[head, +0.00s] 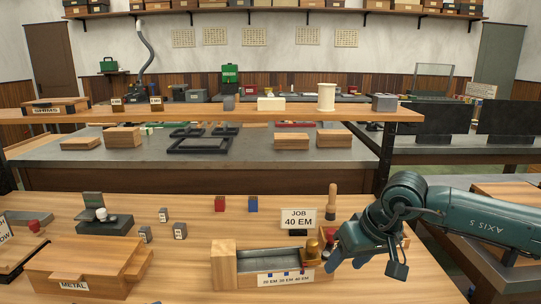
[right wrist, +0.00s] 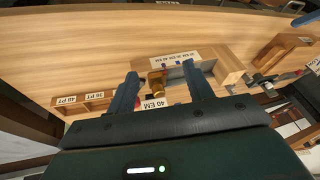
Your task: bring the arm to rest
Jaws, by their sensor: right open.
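My right arm (head: 470,217) reaches in from the right in the head view. Its gripper (head: 338,262) hangs over the table beside the right end of a wooden tray (head: 224,264) labelled 20 EM, 30 EM and 40 EM. In the right wrist view the gripper (right wrist: 162,70) is open, its two fingers apart. A brass piece (right wrist: 156,83) appears between the fingers in that view; it also shows at the tray's right end in the head view (head: 312,248). I cannot tell whether a finger touches it. My left gripper is not in view.
A METAL box (head: 85,262) is at the left. The table between METAL box and tray is mostly clear.

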